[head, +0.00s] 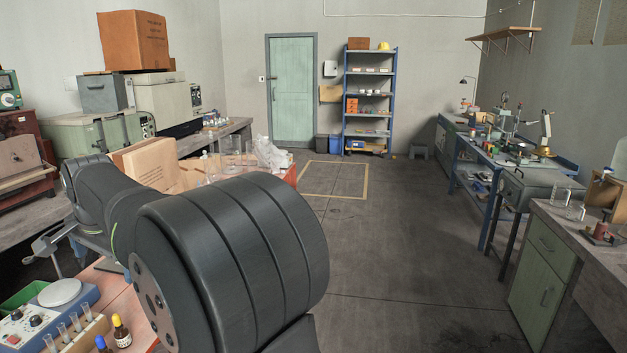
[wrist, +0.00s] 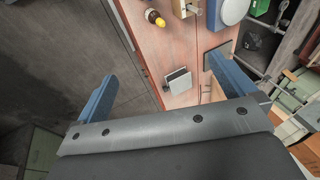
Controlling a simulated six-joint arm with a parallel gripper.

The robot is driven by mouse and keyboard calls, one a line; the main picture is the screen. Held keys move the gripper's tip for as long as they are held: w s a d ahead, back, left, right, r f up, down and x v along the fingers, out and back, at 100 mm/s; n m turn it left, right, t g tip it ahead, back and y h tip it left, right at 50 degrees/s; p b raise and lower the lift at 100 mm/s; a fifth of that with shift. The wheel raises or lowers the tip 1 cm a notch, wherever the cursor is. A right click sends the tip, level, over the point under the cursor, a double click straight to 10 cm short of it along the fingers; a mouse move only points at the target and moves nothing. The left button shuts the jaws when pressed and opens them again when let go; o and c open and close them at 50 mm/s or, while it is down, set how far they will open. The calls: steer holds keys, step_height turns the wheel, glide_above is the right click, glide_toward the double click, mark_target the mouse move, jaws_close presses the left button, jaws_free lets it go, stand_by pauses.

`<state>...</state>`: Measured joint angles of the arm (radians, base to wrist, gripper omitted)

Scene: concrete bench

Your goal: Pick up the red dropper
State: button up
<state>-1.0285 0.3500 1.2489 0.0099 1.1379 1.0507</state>
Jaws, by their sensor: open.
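I cannot make out a red dropper in either view. A brown bottle with a yellow cap (head: 121,332) stands on the reddish bench at the lower left of the head view, with a blue-capped bottle (head: 101,345) beside it. The yellow-capped bottle also shows at the top of the wrist view (wrist: 154,18). My gripper (wrist: 160,67) is open, its two blue fingers wide apart over the bench edge, with nothing between them at grip height.
A small pale square object (wrist: 177,80) lies on the bench between the fingers in the wrist view. A device with a round white plate (head: 60,292) stands beside test tubes (head: 75,322). Glass beakers (head: 231,146) stand farther back. The floor (head: 390,250) is clear.

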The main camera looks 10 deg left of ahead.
steer(key=c, duration=1.3)
steer(key=shift+a, duration=0.1)
steer(key=s+a+f+n+g+h, duration=0.1)
steer(key=s+a+f+n+h, duration=0.2)
steer(key=n, duration=0.8)
steer(key=s+a+f+n+g+h, duration=0.1)
steer(key=s+a+f+n, duration=0.1)
steer(key=s+a+n, duration=0.6)
steer(key=w+f, duration=0.1)
steer(key=f, duration=0.4)
steer(key=w+d+f+n, duration=0.1)
steer(key=f, duration=0.5)
steer(key=d+f+n, duration=0.1)
steer(key=f, duration=0.5)
steer(key=shift+w+d, duration=0.15)
steer(key=shift+w, duration=0.25)
